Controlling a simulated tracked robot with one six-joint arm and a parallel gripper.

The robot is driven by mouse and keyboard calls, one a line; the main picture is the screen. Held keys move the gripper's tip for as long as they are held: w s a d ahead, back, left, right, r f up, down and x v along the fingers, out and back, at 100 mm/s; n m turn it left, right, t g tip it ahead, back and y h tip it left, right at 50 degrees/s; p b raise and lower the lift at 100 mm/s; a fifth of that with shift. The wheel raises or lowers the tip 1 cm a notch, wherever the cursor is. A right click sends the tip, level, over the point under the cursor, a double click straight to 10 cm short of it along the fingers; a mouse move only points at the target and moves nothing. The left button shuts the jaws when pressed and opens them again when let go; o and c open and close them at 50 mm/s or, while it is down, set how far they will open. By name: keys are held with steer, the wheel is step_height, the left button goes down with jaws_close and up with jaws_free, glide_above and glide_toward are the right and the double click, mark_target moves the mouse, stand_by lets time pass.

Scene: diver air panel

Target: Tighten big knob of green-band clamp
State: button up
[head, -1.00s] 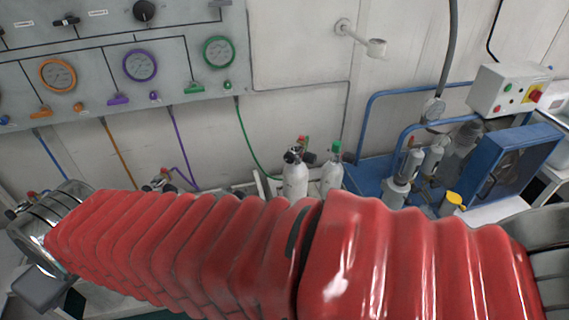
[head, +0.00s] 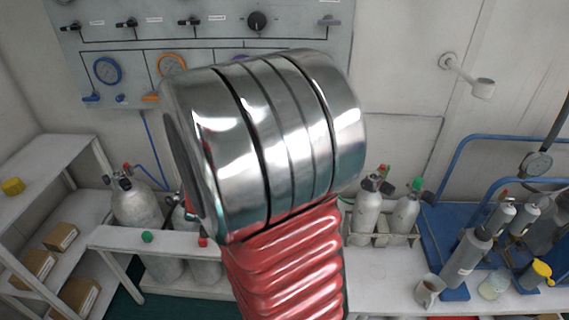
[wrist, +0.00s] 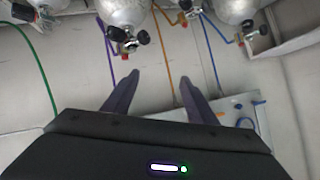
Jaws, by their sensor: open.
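I cannot make out a green-band clamp or its big knob in either view. My arm's metal joint and red sleeve hide the middle of the head view. My gripper (wrist: 156,90) shows in the wrist view with its two dark fingers apart and nothing between them. Past the fingertips, cylinder valves (wrist: 134,42) with dark and red knobs hang at the top of the tilted wrist picture. A green hose (wrist: 38,72) runs down its left side. My gripper is out of sight in the head view.
The gauge panel (head: 110,40) hangs on the back wall. Grey cylinders (head: 367,208) stand in a rack right of my arm, one with a green top (head: 417,184). A white shelf (head: 45,160) with boxes is at left. A mug (head: 430,290) stands on the right bench.

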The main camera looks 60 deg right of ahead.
steer(key=s+d+f+m+g+h, duration=0.25)
steer(key=s+d+f, duration=0.2)
steer(key=d, duration=0.45)
steer(key=m+g+h, duration=0.6)
steer(key=g+h, duration=0.2)
steer(key=g, duration=0.3)
glide_toward(364, 186)
steer(key=v, duration=0.6)
steer(key=shift+s+d+r+y, duration=0.1)
steer(key=shift+r+y, duration=0.15)
steer(key=shift+d, duration=0.15)
steer(key=x, duration=1.3)
steer(key=shift+d, duration=0.25)
steer(key=shift+c, duration=0.3)
